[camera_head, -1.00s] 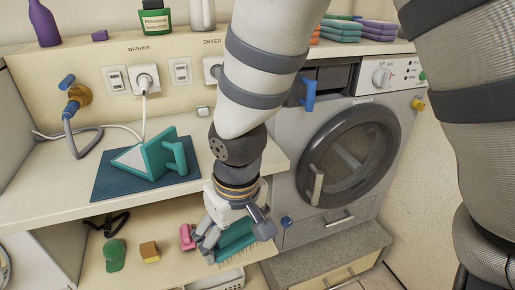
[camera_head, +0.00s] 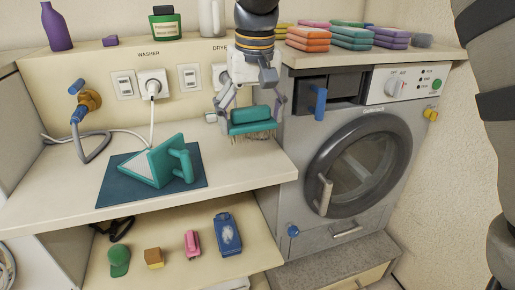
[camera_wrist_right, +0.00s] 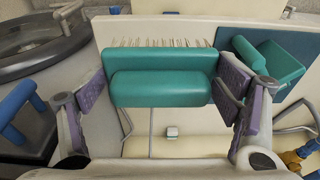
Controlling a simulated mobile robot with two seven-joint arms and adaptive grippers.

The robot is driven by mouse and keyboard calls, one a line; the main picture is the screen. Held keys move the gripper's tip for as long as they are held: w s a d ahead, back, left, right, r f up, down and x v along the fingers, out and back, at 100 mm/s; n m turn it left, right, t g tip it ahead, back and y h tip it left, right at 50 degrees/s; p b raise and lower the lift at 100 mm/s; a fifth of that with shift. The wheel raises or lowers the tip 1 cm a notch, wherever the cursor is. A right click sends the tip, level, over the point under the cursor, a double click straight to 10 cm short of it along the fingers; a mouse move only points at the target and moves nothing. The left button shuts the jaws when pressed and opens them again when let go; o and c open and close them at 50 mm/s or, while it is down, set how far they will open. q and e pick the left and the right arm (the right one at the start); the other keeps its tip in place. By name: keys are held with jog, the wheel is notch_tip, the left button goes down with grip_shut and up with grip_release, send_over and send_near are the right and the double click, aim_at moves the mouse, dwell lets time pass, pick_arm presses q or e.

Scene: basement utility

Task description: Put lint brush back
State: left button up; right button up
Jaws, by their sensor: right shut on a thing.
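The lint brush is a teal block with a thick teal grip and pale bristles (camera_head: 250,128). My right gripper (camera_head: 252,103) is shut on it, with a finger at each end. The bristles point down, over the right end of the counter (camera_head: 235,172) near the dryer. I cannot tell whether they touch the counter. In the right wrist view the brush (camera_wrist_right: 160,88) spans the gap between the purple finger pads, its bristles toward the top of the picture. My left gripper is not in view.
The dryer (camera_head: 360,165) stands right. Folded cloths (camera_head: 350,38) and a green bottle (camera_head: 165,25) sit above. The lower shelf (camera_head: 185,265) holds a blue item (camera_head: 228,235) and a pink item (camera_head: 192,243).

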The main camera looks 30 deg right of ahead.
jog(key=w+d+f, duration=0.1)
jog(key=w+f, duration=0.1)
jog(key=w+d+f+b, duration=0.1)
jog(key=w+d+f, duration=0.1)
jog(key=f, duration=0.1)
jog(key=w+d+f, duration=0.2)
jog(key=shift+d+f, duration=0.1)
jog(key=shift+f, duration=0.2)
jog(key=f, duration=0.3)
jog(key=shift+w+d+f, duration=0.25)
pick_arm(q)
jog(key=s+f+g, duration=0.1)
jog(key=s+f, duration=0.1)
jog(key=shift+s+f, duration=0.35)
pick_arm(e)
jog(key=o, duration=1.1)
jog(key=shift+f, duration=0.15)
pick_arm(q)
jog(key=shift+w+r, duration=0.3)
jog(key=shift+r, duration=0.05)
pick_arm(e)
jog(key=r, duration=0.4)
jog(key=s+r, duration=0.1)
jog(key=r, duration=0.3)
jog(key=s+r, duration=0.1)
jog(key=r, duration=0.3)
jog(key=shift+a+r, duration=0.1)
jog(key=shift+a, duration=0.15)
